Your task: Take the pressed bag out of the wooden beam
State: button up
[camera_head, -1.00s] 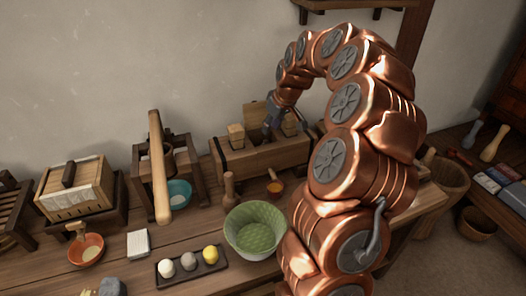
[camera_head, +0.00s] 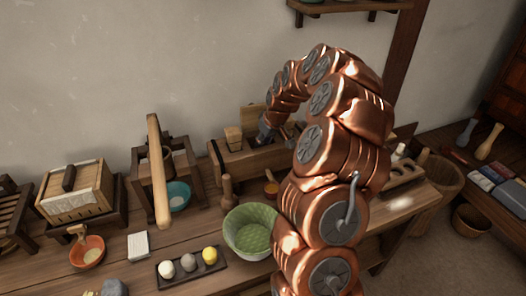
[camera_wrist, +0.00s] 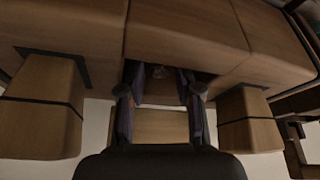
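The wooden beam (camera_head: 240,168) is a long block on the bench against the wall, and its front face shows in the head view. It also fills the top of the wrist view (camera_wrist: 185,30), with a dark slot in its middle. My gripper (camera_wrist: 160,80) has its two fingers apart, with the tips at the slot. A small greyish patch shows in the dark between the tips; I cannot tell whether it is the pressed bag. In the head view my gripper (camera_head: 266,133) is over the beam, partly hidden by my arm.
Wooden wedges stand in the beam on both sides of my fingers, a left one (camera_wrist: 40,105) and a right one (camera_wrist: 248,118). A green bowl (camera_head: 250,230), a wooden mallet-like peg (camera_head: 228,192) and an orange cup (camera_head: 271,187) stand in front of the beam.

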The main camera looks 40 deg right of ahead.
grip_shut()
dwell(0.3)
dwell(0.3)
